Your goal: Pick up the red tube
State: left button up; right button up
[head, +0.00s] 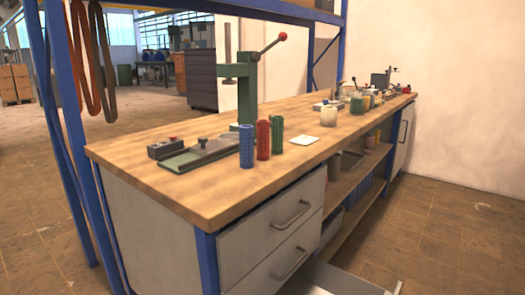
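The red tube (263,140) stands upright on the wooden workbench (210,200), near its front edge. A blue tube (246,146) stands close on its left and a green tube (277,131) close on its right. All three have a ribbed or perforated-looking surface. The tubes stand in a short slanting row, and the red one is in the middle. Neither of my grippers shows in the head view.
A green press (245,80) with a red-knobbed lever stands behind the tubes. A grey-green tray (195,156) lies to their left, a white card (304,140) to their right. Jars (328,116) stand farther along. A lower drawer (345,280) juts out. The bench's near left corner is clear.

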aim_at(262, 126)
jog(key=i+j, duration=0.1)
jog(key=j, duration=0.25)
jog(key=i+j, duration=0.15)
jog(key=j, duration=0.25)
jog(key=i+j, duration=0.1)
jog(key=j, duration=0.25)
jog(key=z, duration=1.6)
